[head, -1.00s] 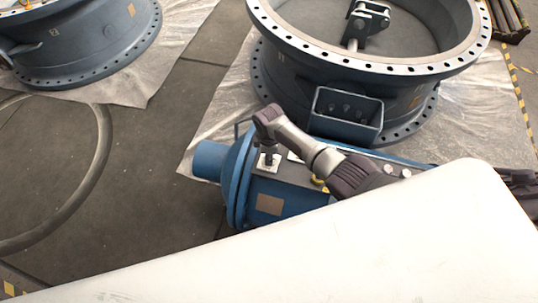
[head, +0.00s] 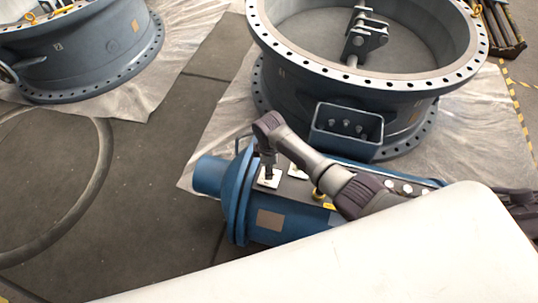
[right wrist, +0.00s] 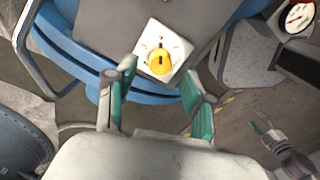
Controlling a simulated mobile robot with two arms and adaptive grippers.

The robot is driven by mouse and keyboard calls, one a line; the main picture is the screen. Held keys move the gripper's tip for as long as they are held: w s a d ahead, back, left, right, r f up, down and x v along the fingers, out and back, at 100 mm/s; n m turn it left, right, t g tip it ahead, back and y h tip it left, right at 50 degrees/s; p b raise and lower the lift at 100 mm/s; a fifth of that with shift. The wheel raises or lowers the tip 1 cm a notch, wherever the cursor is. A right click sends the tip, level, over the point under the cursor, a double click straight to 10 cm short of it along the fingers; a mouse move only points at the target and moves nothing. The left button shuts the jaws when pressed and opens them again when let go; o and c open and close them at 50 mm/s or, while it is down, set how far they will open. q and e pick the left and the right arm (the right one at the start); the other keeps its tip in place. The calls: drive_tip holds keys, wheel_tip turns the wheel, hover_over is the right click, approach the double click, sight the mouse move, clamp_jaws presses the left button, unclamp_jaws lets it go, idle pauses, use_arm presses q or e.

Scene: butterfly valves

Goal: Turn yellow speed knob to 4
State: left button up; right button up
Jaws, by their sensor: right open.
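The yellow speed knob (right wrist: 160,61) sits on a white plate (right wrist: 176,46) with small marks around it, on the blue machine. A dark slot runs up the knob; the numbers are too small to read. My right gripper (right wrist: 158,108) is open, its teal fingers apart below the knob in the wrist view, with nothing between them. In the head view my right gripper (head: 268,170) points down at a white plate (head: 274,183) on the blue machine (head: 262,221); the knob there is hidden. My left gripper (right wrist: 264,125) shows small in the wrist view, fingers apart and empty.
A large grey flanged valve (head: 290,110) stands behind the machine on plastic sheeting (head: 205,150). A second valve (head: 90,55) stands at the upper left. A dial gauge (right wrist: 299,17) is at the upper right.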

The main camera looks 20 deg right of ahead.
wheel_tip(320, 180, up, 9)
drive_tip(key=shift+f, duration=0.15)
drive_tip(key=shift+f, duration=0.1)
idle(0.5)
